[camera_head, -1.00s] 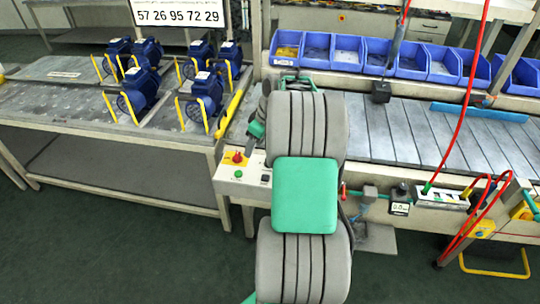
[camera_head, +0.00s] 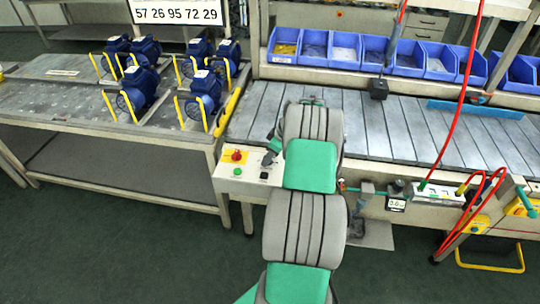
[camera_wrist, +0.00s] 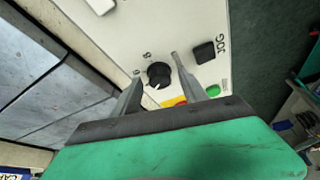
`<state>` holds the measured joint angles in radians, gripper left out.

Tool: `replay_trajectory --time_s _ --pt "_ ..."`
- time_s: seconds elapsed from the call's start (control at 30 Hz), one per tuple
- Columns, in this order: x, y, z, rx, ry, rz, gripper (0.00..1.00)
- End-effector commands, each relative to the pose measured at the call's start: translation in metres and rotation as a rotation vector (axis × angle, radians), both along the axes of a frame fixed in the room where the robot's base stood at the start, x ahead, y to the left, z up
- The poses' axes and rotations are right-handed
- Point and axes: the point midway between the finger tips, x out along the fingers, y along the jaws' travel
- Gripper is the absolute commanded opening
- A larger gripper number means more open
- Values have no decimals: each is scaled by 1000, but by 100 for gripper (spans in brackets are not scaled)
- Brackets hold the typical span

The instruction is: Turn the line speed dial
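The line speed dial (camera_wrist: 159,74) is a round black knob with a white pointer mark on a pale control panel (camera_wrist: 122,33). Printed numbers are beside it. My gripper (camera_wrist: 156,68) is open in the wrist view, with one finger on each side of the dial and apparent gaps between. I cannot tell how deep the fingers are. In the head view, the panel (camera_head: 224,187) is at the front left end of the conveyor, and my gripper's end reaches over its back right part, partly hidden by my arm.
A black JOG button (camera_wrist: 204,51) is near the right finger. A green button (camera_wrist: 213,90) and a red-on-yellow switch (camera_head: 236,156) share the panel. The slatted conveyor (camera_head: 385,130) runs behind. Blue motors (camera_head: 205,90) stand on the left table. A red hose (camera_head: 462,100) hangs at right.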

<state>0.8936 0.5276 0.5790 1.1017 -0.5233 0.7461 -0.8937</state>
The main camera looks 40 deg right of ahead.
Motion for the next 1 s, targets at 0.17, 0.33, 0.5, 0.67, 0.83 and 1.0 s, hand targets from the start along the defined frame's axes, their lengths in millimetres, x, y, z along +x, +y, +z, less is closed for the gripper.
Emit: replay_trajectory --time_s 0.17,0.33,0.5,0.67,0.83,1.0 --pt "0 0 0 0 0 0 36" --pt "0 0 0 0 0 0 22" --pt "0 0 0 1 0 0 8" --pt "0 0 0 1 0 0 0" --pt "0 0 0 1 0 -2 0" --pt "0 1 0 1 2 -25 0"
